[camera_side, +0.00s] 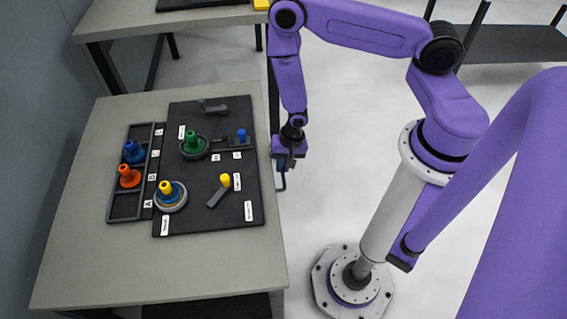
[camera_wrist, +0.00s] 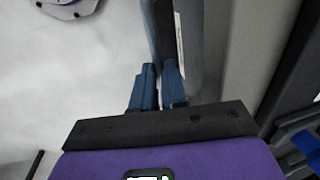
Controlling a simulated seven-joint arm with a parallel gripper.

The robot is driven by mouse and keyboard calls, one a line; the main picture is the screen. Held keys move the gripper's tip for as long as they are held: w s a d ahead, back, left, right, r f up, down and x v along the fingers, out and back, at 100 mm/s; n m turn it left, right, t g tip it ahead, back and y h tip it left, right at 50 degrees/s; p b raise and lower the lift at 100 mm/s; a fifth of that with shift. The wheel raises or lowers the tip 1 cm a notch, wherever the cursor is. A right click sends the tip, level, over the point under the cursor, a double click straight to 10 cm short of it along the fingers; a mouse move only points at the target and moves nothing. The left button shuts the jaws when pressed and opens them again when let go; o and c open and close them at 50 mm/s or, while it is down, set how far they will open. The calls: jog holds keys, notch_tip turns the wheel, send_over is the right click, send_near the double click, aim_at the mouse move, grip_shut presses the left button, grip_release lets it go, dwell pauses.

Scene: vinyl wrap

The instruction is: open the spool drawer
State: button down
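My gripper (camera_side: 284,168) is beside the right edge of the work table, pointing down. In the wrist view my gripper's two blue-grey fingers (camera_wrist: 159,72) are close together, with a thin dark bar, the drawer handle (camera_wrist: 157,30), running between them. The handle also shows as a dark bent bar (camera_side: 282,183) just below my gripper in the side view. The grey drawer front (camera_wrist: 194,45), with a white label strip, is right of the handle. The drawer's inside is hidden, and I cannot tell how far it stands out.
The table (camera_side: 90,265) carries a black board (camera_side: 210,160) with green and yellow-topped spools, small levers and labels. A dark rack (camera_side: 125,205) at its left holds blue and orange spools. The floor right of the table is clear up to my base.

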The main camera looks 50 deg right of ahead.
jog(key=s+d, duration=1)
jog(key=shift+s+d, duration=0.25)
jog(key=shift+d, duration=0.05)
jog(key=c, duration=1.2)
grip_release()
jog(key=shift+o, duration=0.2)
jog(key=shift+r, duration=0.15)
notch_tip(320, 180, up, 7)
jog(key=s, duration=0.1)
jog(key=shift+d, duration=0.45)
